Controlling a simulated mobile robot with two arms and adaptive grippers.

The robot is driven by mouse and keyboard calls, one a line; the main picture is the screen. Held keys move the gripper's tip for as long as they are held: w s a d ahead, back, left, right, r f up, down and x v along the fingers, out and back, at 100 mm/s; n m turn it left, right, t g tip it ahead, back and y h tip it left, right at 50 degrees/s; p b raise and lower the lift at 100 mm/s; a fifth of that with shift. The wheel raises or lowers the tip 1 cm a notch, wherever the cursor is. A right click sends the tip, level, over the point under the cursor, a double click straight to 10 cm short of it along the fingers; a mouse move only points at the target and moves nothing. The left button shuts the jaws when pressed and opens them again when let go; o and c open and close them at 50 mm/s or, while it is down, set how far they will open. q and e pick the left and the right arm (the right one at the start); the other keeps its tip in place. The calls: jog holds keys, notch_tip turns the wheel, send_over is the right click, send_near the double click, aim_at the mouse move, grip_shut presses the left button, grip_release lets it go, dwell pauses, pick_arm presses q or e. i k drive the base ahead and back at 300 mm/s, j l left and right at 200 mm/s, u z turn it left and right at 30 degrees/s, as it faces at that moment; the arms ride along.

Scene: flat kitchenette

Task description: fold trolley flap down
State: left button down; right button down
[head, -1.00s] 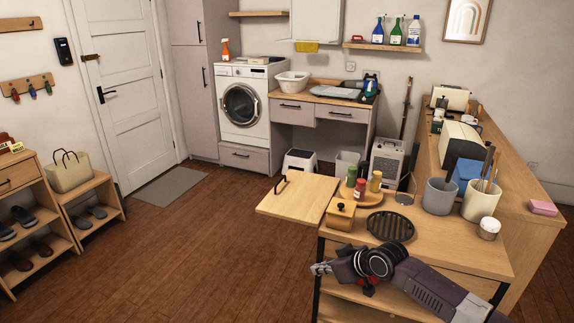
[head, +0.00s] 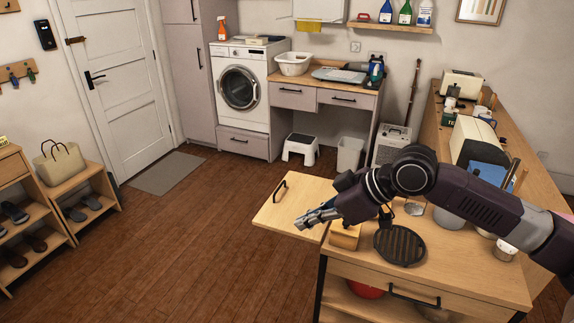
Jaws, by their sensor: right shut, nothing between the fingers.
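The trolley (head: 450,265) stands at the lower right, with a wooden top and a drawer with a black handle. Its flap (head: 270,212) sticks out level from the left side of the top and carries a dark handle (head: 280,190). My right gripper (head: 300,222) is shut and empty. In the picture it overlaps the flap's right part, near the joint with the top; I cannot tell whether it touches the flap or hovers above it. My right arm hides part of the trolley top. My left gripper is not in view.
A wooden box (head: 345,237) and a black round trivet (head: 400,245) lie on the trolley top close to my right arm. A grey pot (head: 449,219) stands behind the arm. The floor (head: 190,245) left of the flap is clear.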

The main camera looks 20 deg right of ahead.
aim_at(298, 193)
jog(key=i+l, duration=0.3)
jog(key=i, duration=0.15)
jog(key=i+l, duration=0.65)
jog(key=i, duration=0.25)
